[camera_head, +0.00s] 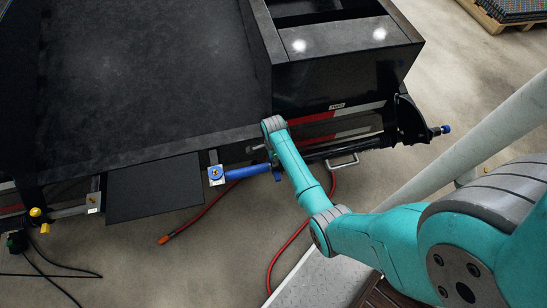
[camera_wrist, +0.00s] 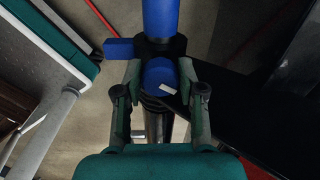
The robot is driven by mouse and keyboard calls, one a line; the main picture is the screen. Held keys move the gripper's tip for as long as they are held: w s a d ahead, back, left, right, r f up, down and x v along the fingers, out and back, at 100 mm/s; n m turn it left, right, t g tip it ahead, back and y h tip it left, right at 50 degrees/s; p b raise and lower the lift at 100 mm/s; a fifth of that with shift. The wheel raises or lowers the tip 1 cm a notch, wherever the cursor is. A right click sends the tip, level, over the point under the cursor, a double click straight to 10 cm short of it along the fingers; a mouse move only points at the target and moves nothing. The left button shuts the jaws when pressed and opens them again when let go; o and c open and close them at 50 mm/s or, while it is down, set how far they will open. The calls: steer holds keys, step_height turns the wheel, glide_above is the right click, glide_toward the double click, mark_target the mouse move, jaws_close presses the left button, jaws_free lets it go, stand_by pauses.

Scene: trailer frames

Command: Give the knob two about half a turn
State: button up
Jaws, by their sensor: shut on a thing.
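A round blue knob (camera_wrist: 158,76) with a white mark on its face is in the middle of the wrist view. My gripper (camera_wrist: 159,80) is shut on it, one finger on each side. The white mark slants slightly, towards the lower right of the face. In the head view my gripper (camera_head: 275,168) is at the trailer's front edge, small and partly hidden by my arm, and I cannot make out the knob clearly there.
A blue tube (camera_head: 248,171) runs beside my gripper, and a blue block (camera_wrist: 119,48) sticks out left of the knob. The black trailer bed (camera_head: 130,70) and black box (camera_head: 345,78) stand behind. A red hose (camera_head: 205,208) lies on the floor. Yellow knobs (camera_head: 36,212) are far left.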

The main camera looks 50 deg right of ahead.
steer(key=shift+n, duration=1.2)
steer(key=o, duration=1.1)
steer(key=shift+o, duration=0.2)
step_height(320, 180, up, 12)
